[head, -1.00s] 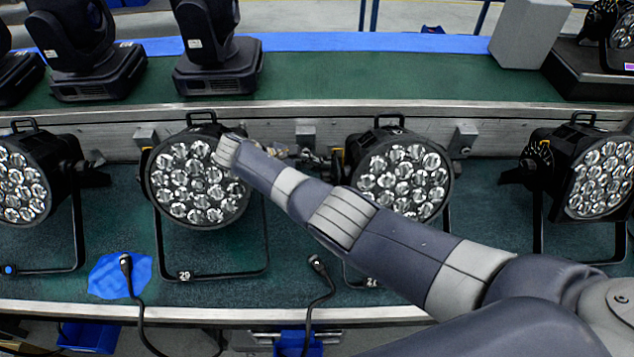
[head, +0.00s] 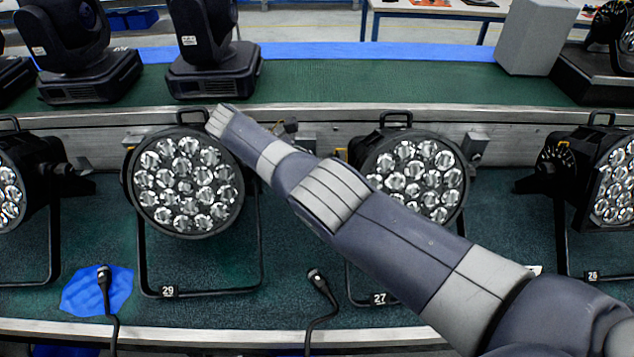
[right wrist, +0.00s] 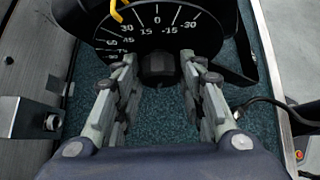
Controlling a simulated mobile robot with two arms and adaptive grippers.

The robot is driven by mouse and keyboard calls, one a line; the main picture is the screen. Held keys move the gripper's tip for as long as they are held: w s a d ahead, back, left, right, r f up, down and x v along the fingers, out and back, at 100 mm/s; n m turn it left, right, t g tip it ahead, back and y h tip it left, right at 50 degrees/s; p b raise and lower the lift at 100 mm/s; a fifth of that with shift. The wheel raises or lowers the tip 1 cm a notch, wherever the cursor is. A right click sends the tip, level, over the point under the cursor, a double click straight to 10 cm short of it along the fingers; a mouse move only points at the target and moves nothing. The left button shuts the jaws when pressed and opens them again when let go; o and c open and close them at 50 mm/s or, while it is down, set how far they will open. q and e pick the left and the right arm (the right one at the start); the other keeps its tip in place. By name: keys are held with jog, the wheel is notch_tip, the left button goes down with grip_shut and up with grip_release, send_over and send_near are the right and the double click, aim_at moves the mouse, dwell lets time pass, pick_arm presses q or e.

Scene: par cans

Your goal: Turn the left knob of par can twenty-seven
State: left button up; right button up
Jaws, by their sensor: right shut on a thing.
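Par can twenty-seven (head: 440,178) is a black round lamp with several clear lenses, in the middle right of the head view. Its stand bears the label 27 (head: 378,299). My right arm crosses in front of its left side and hides the left knob there. In the right wrist view, a black knob (right wrist: 158,66) sits below a dial marked in degrees (right wrist: 157,30). My right gripper (right wrist: 160,80) has its two fingers on either side of the knob and is shut on it. In the head view this gripper is mostly hidden behind my arm. My left gripper is in no view.
Par can 29 (head: 186,185) stands close on the left, behind the end of my right arm. More par cans stand at both sides (head: 612,180). Black cables (head: 322,285) and a blue cloth (head: 85,292) lie in front. A grey ledge (head: 80,122) runs behind.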

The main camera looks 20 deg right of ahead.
jog(key=shift+s+f+b, duration=0.1)
jog(key=shift+f+b, duration=0.15)
jog(key=shift+b, duration=0.05)
dwell(0.4)
jog(key=o, duration=1.1)
jog(key=shift+d, duration=0.1)
jog(key=shift+r, duration=0.1)
jog(key=shift+r, duration=0.1)
